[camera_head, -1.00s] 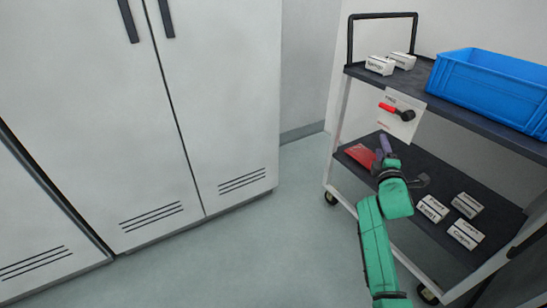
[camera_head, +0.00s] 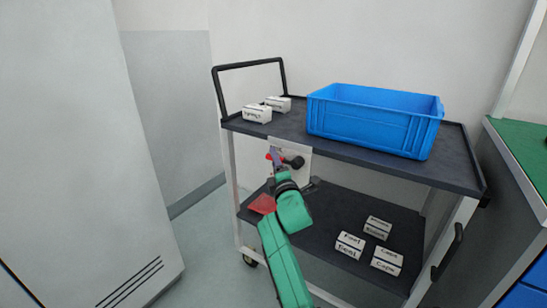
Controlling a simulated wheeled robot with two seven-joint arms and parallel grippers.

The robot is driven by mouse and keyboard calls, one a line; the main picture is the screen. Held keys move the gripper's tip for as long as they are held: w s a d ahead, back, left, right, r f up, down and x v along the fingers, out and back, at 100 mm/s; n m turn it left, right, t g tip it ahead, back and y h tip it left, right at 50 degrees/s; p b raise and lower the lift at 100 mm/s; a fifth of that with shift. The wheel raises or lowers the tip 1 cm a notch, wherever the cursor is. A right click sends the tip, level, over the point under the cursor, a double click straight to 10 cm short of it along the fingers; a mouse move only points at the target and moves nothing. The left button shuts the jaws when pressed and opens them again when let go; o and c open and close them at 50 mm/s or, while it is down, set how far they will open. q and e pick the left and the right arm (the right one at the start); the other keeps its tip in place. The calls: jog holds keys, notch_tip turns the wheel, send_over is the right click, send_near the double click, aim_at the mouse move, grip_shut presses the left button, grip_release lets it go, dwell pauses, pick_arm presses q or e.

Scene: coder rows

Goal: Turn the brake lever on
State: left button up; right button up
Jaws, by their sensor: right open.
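The brake lever (camera_head: 293,161) sits on a white plate (camera_head: 303,149) that hangs below the front edge of the cart's top shelf. It has a black round end on the right and a red part on the left, mostly hidden by my gripper. The lever appears to lie roughly sideways. My right gripper (camera_head: 294,172) is open, in front of and just below the lever in the picture, with one finger overlapping the red part. I cannot tell whether it touches. My left gripper is not in view.
The dark-shelved cart (camera_head: 400,166) holds a blue crate (camera_head: 365,132) and white labelled boxes on top. More boxes and a red item (camera_head: 262,204) are on its lower shelf. A tall pale cabinet (camera_head: 70,150) stands left; a green-topped bench (camera_head: 525,150) stands right.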

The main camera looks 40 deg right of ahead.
jog(key=shift+s+a+r, duration=0.15)
jog(key=shift+c, duration=0.2)
grip_shut()
dwell(1.1)
